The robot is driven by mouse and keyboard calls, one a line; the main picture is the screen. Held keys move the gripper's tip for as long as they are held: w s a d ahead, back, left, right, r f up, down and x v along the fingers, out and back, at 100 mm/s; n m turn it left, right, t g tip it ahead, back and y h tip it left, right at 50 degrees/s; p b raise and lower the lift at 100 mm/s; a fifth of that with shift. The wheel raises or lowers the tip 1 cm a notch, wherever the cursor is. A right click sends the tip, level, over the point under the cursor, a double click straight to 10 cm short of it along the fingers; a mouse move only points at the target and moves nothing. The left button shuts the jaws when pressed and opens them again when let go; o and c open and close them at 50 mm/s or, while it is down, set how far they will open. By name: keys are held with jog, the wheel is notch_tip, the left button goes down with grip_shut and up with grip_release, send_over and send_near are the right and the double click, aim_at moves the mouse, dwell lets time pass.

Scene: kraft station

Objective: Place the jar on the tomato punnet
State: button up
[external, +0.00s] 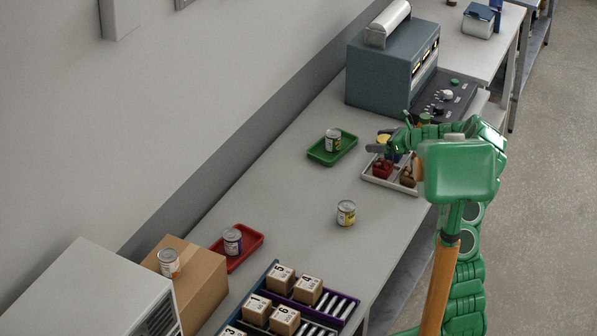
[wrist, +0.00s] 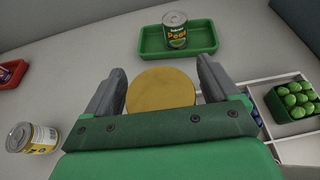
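The jar shows its round yellow lid (wrist: 160,88) between my fingers in the wrist view; its body is hidden below the lid. In the external view the jar (external: 384,140) is partly covered by my fingers, over the back left part of a white divided tray (external: 371,182). The tomato punnet (external: 382,170), small and red, sits in that tray just under the jar. Whether jar and punnet touch cannot be told. My gripper (external: 381,147) has a finger on each side of the jar and appears shut on it. The wrist view does not show the tomatoes.
The tray also holds a brown punnet (external: 407,178) and a punnet of green produce (wrist: 297,102). A green tray (external: 321,157) with a can (external: 333,140) stands to the left. Another can (external: 346,213) stands nearer. A grey-blue machine (external: 385,77) is behind. The table between is clear.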

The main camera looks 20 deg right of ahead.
jog(key=shift+r, duration=0.2)
jog(key=shift+s+d+r, duration=0.1)
jog(key=shift+s+d, duration=0.1)
jog(key=shift+d, duration=0.1)
jog(key=v, duration=1.1)
